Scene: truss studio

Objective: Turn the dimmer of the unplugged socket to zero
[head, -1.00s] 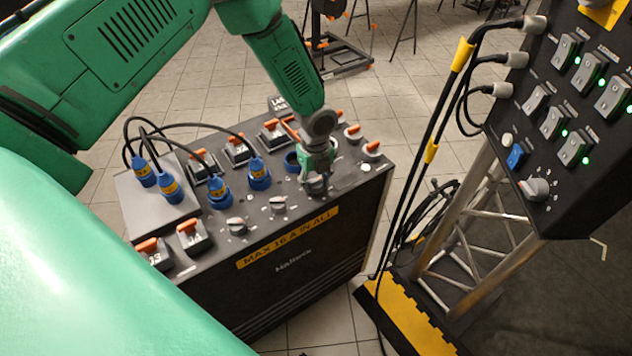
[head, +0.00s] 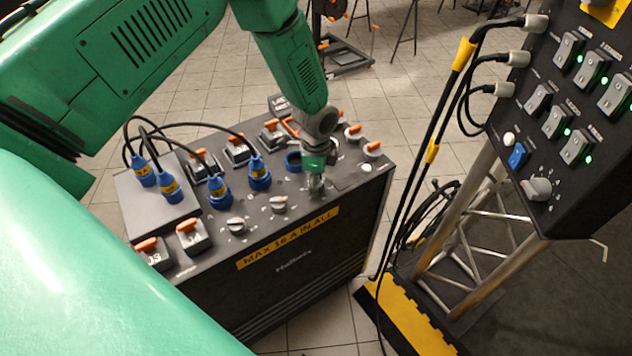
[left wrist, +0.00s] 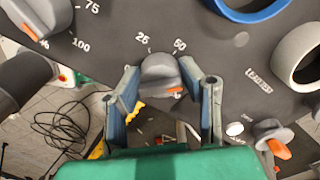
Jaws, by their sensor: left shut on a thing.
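The socket without a plug is an open blue ring (head: 292,160) on the sloped top of the black power box (head: 300,262). Its edge also shows at the top of the left wrist view (left wrist: 245,10). My left gripper (head: 315,192) reaches down in front of this socket. In the left wrist view its fingers (left wrist: 166,88) stand on both sides of a grey dimmer knob (left wrist: 158,72) and are shut on it. The knob's orange mark faces the lower right, with the marks 25 and 50 above. The gripper hides the knob in the head view. My right gripper is out of view.
Blue plugs (head: 219,193) with black cables stand left of the empty socket. Other dimmer knobs (head: 237,226) line the front, and orange switches (head: 238,143) the back. A black switch panel (head: 575,130) on a truss stands at the right, with cables hanging down.

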